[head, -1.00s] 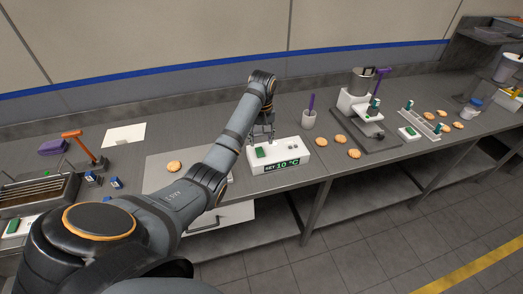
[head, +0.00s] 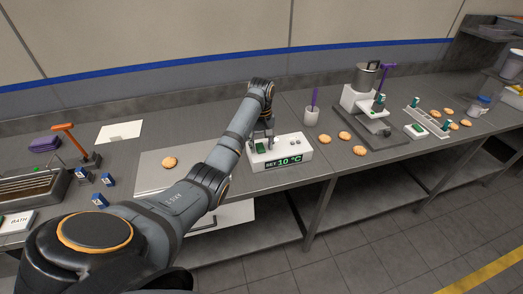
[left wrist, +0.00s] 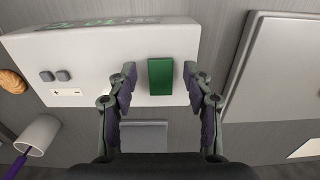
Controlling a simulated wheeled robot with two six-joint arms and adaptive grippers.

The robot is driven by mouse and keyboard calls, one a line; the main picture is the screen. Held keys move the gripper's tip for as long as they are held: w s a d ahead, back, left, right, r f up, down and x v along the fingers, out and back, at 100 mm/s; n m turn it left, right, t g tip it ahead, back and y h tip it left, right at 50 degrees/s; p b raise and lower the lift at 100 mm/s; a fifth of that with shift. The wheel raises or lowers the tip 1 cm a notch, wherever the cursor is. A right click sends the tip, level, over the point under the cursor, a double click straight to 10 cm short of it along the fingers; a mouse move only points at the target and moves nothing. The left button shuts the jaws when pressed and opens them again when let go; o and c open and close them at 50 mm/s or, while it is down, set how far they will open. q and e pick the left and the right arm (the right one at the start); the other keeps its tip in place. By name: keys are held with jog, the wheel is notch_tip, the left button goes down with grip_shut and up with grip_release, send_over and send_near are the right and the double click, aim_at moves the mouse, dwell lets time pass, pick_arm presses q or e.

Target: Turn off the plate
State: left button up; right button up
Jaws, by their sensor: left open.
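A white control box (head: 297,147) stands on the bench, with a display reading "SET 10 °C". My left gripper (head: 260,146) is at the switch end of the box. In the left wrist view the open fingers (left wrist: 164,82) stand on both sides of the green switch, with nothing between them but the switch. I cannot tell whether they touch it. A flat grey plate (head: 180,160) with one biscuit (head: 170,162) lies left of the box. My right gripper is not in view.
A white cup (head: 311,116) with a purple handle stands right of the box. A tray (head: 40,184) and blue-labelled blocks are at the left.

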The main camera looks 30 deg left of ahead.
pick_arm(q)
jog(key=shift+f, duration=0.25)
grip_shut()
jog(key=shift+a+r+p, duration=0.1)
jog(key=shift+r+p, duration=0.25)
jog(key=shift+p, duration=0.15)
jog(key=shift+w+g+h+p, duration=0.1)
jog(key=shift+g+h+p, duration=0.2)
jog(key=shift+g+h, duration=0.15)
jog(key=shift+w+a+f+g+h+b, duration=0.15)
jog(key=shift+a+f+g+h+b, duration=0.15)
jog(key=shift+b, duration=0.3)
jog(key=shift+d+r+g+h+b, duration=0.1)
jog(key=shift+r+g+h+b, duration=0.05)
jog(key=shift+g+h+b, duration=0.15)
grip_release()
